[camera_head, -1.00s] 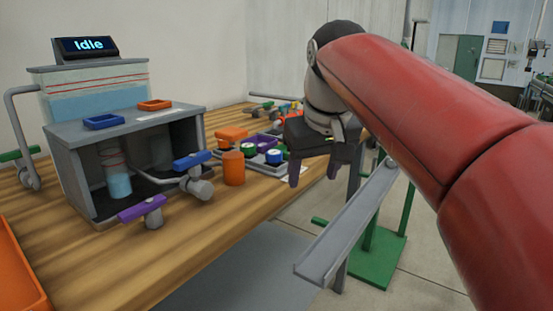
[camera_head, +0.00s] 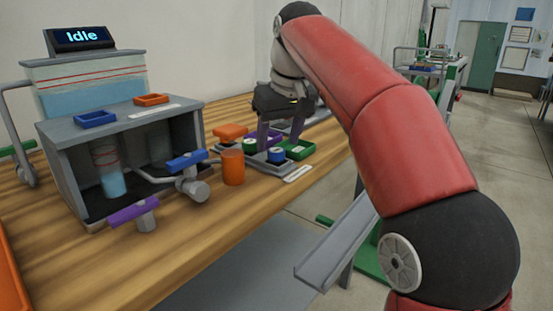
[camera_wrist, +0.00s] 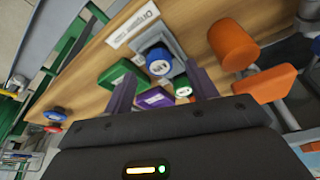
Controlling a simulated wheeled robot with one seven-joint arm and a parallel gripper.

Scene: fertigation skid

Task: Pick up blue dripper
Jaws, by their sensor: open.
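The blue dripper (camera_head: 276,155), a short blue cylinder with a pale marking on its top, stands on a grey tray (camera_head: 256,165) near the front edge of the wooden bench. In the wrist view the blue dripper (camera_wrist: 158,62) shows in the gap ahead of the fingertips, apart from both. My gripper (camera_head: 278,146) is open and empty, pointing down over the tray with the blue dripper close to its fingers. A green dripper (camera_wrist: 183,90) stands beside the right finger in the wrist view; it also shows in the head view (camera_head: 248,147).
A green holder (camera_head: 298,150), a purple holder (camera_wrist: 155,97) and an orange holder (camera_head: 231,131) surround the drippers. An orange cylinder (camera_head: 233,168) stands left of the tray. The grey skid (camera_head: 125,119) with blue and purple valve handles stands further left.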

